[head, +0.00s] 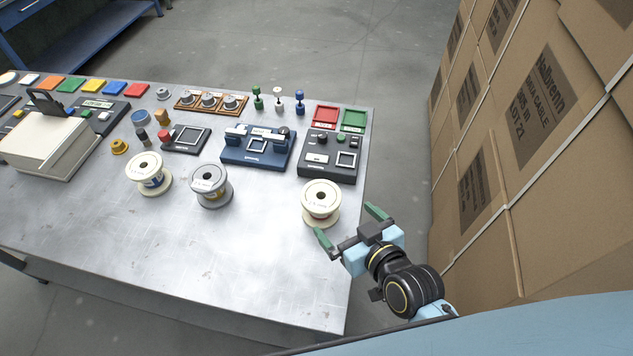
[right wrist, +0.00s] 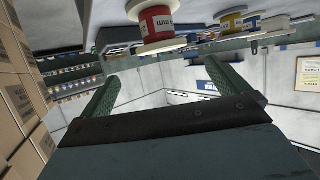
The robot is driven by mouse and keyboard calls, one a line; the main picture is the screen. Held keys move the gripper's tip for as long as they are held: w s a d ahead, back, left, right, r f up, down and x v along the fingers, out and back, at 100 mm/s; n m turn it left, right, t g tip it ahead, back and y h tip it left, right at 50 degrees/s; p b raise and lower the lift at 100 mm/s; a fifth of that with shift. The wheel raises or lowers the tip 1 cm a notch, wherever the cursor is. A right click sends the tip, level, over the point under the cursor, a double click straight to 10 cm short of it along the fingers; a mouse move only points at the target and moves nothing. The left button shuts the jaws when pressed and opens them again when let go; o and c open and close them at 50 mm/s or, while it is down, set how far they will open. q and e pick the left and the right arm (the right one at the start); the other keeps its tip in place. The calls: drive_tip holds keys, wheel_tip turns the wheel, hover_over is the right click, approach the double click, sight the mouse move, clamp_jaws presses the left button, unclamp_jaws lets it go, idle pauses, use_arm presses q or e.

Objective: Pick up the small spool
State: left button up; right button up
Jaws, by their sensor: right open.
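Three flanged spools stand upright on the metal table. One cream spool (head: 148,174) is at the left, a greyer spool (head: 210,185) is in the middle, and another cream spool (head: 321,202) is near the table's right edge. I cannot tell from size which is the small spool. My right gripper (head: 349,226) is open and empty, just right of and nearer than the right-hand spool, with one finger close to it. In the right wrist view a red-cored spool (right wrist: 156,22) shows beyond the open fingers (right wrist: 155,88), with yellow-cored and blue-cored ones farther off. My left gripper is out of view.
A dark device (head: 328,157) and a blue device (head: 257,149) stand behind the spools. Stacked cartons (head: 520,130) rise to the right. The table's front area is clear.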

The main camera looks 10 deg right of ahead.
sight(326, 202)
drive_tip(key=x, duration=1.2)
drive_tip(key=shift+b, duration=0.35)
drive_tip(key=shift+c, duration=0.3)
drive_tip(key=c, duration=1)
